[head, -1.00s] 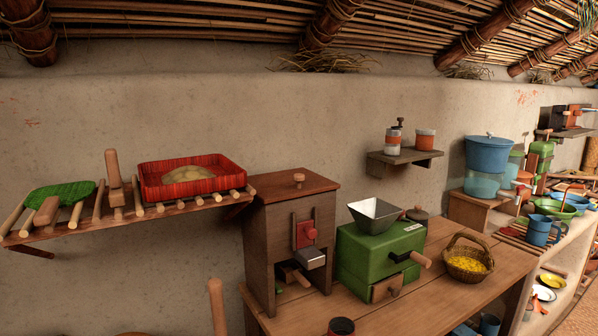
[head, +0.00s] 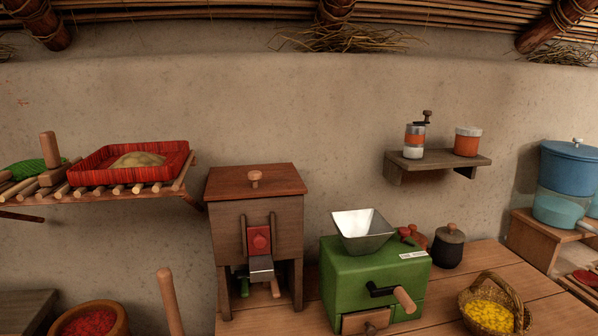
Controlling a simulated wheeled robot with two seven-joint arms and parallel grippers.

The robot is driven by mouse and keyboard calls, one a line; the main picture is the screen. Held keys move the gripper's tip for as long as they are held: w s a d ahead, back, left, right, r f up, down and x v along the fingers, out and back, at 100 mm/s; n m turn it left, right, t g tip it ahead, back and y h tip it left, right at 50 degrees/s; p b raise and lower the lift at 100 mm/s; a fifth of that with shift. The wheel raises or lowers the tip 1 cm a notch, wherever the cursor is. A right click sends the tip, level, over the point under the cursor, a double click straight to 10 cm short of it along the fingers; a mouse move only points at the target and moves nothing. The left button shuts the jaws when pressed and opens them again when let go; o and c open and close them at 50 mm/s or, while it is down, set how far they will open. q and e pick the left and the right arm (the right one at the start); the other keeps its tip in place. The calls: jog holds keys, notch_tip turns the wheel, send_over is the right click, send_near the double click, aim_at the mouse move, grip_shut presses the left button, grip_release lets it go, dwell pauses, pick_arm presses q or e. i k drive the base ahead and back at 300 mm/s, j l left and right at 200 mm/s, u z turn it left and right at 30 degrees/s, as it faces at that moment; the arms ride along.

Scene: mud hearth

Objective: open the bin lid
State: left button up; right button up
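The bin (head: 230,225) is a dark wooden box on legs, standing at the left end of the wooden table. Its flat reddish-brown lid (head: 225,183) lies shut on top, with a light wooden knob (head: 255,178) in the middle. The bin's front has a red slide gate (head: 259,240) above a metal spout (head: 261,268). Neither of my grippers shows in the head view.
A green mill (head: 350,268) with a metal hopper (head: 363,231) stands right of the bin. A basket of yellow kernels (head: 490,312) and a dark jar (head: 448,248) are farther right. A slatted shelf (head: 110,189) with a red tray (head: 90,177) juts out on the left. The space above the lid is clear.

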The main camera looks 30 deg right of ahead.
aim_at(241, 182)
jog(key=k+l, duration=0.1)
jog(key=l, duration=0.35)
jog(key=k+l, duration=0.1)
jog(key=l, duration=0.3)
jog(key=k+l, duration=0.1)
jog(key=l, duration=0.35)
jog(key=k+l, duration=0.1)
jog(key=l, duration=0.35)
